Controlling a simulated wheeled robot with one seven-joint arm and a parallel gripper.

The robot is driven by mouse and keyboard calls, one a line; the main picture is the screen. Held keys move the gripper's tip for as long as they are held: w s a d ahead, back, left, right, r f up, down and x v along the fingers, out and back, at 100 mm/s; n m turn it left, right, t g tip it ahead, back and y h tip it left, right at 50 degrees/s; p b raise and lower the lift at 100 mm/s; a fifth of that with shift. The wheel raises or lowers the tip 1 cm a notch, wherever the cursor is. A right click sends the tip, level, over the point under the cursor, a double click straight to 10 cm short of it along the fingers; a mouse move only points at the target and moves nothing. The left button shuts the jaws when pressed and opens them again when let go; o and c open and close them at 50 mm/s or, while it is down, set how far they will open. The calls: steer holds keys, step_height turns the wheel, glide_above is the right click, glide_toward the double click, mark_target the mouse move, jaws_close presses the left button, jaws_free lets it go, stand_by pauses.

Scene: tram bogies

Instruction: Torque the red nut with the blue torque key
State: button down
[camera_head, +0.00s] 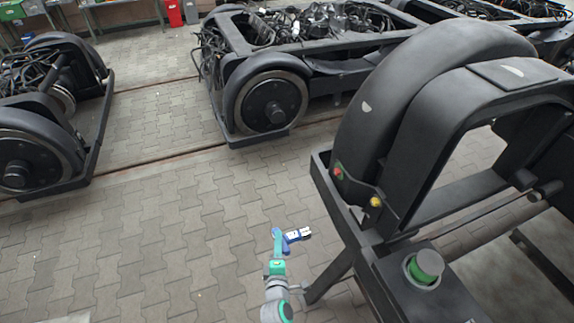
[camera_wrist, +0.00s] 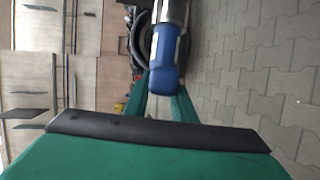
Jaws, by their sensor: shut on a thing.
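The red nut (camera_head: 338,170) sits on the side of the large black bogie frame at the right in the head view, beside a yellow nut (camera_head: 375,202). My gripper (camera_head: 283,238) is left of and below the nuts, well apart from them. It is shut on the blue torque key (camera_head: 293,237), whose silver end points right. In the wrist view the blue handle of the key (camera_wrist: 163,62) lies between the green fingers, with its silver part running up out of the frame. The red nut is too small to make out surely in the wrist view.
The black bogie frame (camera_head: 345,105) rises close on the right, with a slanted leg (camera_head: 330,272) near my arm and a green-and-grey cylinder (camera_head: 424,267) on its lower part. Other bogies (camera_head: 268,100) stand farther back. The paved floor (camera_head: 170,240) to the left is clear.

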steer(key=w+r+m, duration=0.1)
steer(key=w+r+m+h, duration=0.1)
steer(key=r, duration=0.1)
steer(key=w+r+m, duration=0.1)
steer(key=w+r, duration=0.1)
steer(key=shift+d+r+g+h, duration=0.2)
steer(key=shift+d+g+h, duration=0.1)
steer(key=shift+d+g, duration=0.1)
steer(key=w+r+m, duration=0.2)
steer(key=r+m, duration=0.6)
steer(key=r, duration=0.3)
steer(key=w+r+m+g, duration=0.1)
steer(key=w+r+m, duration=0.2)
steer(key=r+m, duration=0.6)
step_height(320, 180, up, 4)
steer(key=shift+w+a+f, duration=0.2)
steer(key=shift+s, duration=0.15)
